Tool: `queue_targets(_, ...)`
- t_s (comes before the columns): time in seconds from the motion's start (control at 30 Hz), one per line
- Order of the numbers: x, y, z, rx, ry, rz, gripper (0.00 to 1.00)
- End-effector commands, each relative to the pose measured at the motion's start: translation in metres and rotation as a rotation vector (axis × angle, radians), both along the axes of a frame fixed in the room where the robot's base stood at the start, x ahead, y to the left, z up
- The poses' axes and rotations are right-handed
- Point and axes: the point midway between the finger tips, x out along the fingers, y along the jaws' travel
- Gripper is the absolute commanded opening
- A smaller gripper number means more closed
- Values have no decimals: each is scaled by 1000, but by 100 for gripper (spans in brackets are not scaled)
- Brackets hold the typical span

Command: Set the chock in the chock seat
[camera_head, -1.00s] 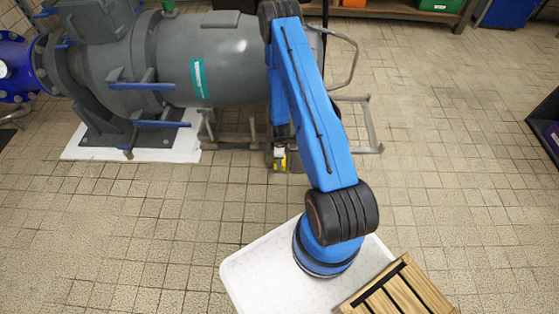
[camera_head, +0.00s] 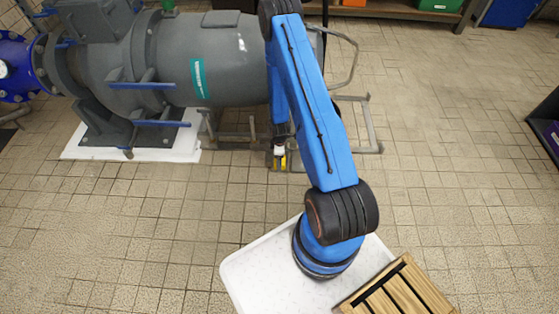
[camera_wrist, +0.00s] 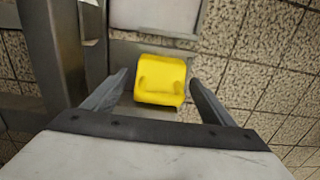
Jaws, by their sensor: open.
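The yellow chock (camera_wrist: 160,80) shows in the wrist view between the two fingers of my gripper (camera_wrist: 158,77). The fingers are spread, with a gap on each side of the chock. The chock lies at the edge of a flat grey metal piece (camera_wrist: 150,48), which may be the chock seat; I cannot tell whether it is fully seated.
A large grey pump-like machine (camera_head: 190,55) stands behind and left of my gripper. A grey tube frame (camera_head: 371,125) is to the right. A wooden crate (camera_head: 405,290) sits at the front on a white surface (camera_head: 255,270). Tiled floor is clear left and right.

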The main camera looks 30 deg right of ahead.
Motion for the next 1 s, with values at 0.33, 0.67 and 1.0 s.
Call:
queue_targets(0.33,1,0,54,0,-2,0,78)
queue_targets(0.67,1,0,105,-1,-3,0,78)
queue_targets(1.0,1,0,149,0,-2,0,78)
